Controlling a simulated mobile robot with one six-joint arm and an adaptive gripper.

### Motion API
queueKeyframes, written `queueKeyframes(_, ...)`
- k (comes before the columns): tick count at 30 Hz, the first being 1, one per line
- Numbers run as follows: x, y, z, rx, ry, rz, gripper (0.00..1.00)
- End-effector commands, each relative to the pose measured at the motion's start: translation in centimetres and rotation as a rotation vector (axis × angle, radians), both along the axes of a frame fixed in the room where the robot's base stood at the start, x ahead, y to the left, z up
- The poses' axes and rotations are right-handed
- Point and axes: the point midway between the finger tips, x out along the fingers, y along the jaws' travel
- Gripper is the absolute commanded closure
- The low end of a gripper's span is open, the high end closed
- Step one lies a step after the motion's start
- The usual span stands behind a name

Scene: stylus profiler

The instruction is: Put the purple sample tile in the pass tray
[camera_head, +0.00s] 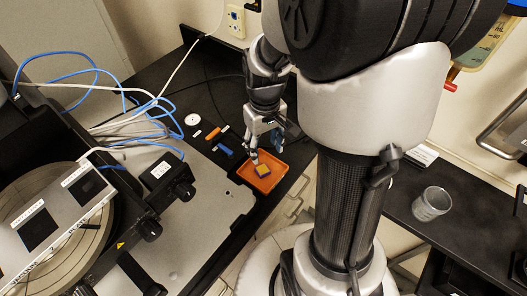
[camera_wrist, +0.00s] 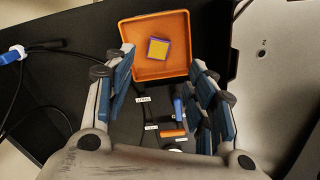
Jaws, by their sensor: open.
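The purple sample tile (camera_head: 263,171) has a yellow top face and purple edges. It lies flat inside a square orange tray (camera_head: 248,182) on the black bench, and the wrist view shows the tile (camera_wrist: 158,50) near the tray's middle, slightly turned. The orange tray (camera_wrist: 126,32) has raised walls; I cannot read a label on it. My gripper (camera_head: 256,158) is above the tray's left side in the head view. In the wrist view my gripper (camera_wrist: 167,66) is open and empty, its fingers spread on either side of the tray's near part, apart from the tile.
Beside the tray are a blue piece (camera_head: 224,150), an orange piece (camera_head: 213,133) and a white disc (camera_head: 192,119). The profiler (camera_head: 45,225) with its cables fills the left. A glass beaker (camera_head: 432,204) stands on the right-hand bench. Small labels (camera_wrist: 151,127) lie between my fingers' view.

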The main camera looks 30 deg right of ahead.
Motion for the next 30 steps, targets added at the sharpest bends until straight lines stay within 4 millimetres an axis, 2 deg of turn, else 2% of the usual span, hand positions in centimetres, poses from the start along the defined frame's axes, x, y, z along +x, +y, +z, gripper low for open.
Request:
queueKeyframes(4,-0.5,1.3,2.9,-0.013,-0.044,0.007,0.49)
queueKeyframes(7,-1.6,3.1,6.2,-0.026,-0.105,0.015,0.49)
queueKeyframes(12,-5.2,6.6,11.4,-0.036,-0.223,0.029,0.49)
queueKeyframes(15,-7.6,8.2,13.4,-0.033,-0.288,0.035,0.49)
queueKeyframes(18,-9.7,9.4,14.6,-0.025,-0.342,0.039,0.49)
queueKeyframes(22,-11.5,10.3,15.3,-0.016,-0.387,0.043,0.49)
queueKeyframes(30,-12.4,10.6,15.5,-0.010,-0.407,0.041,0.49)
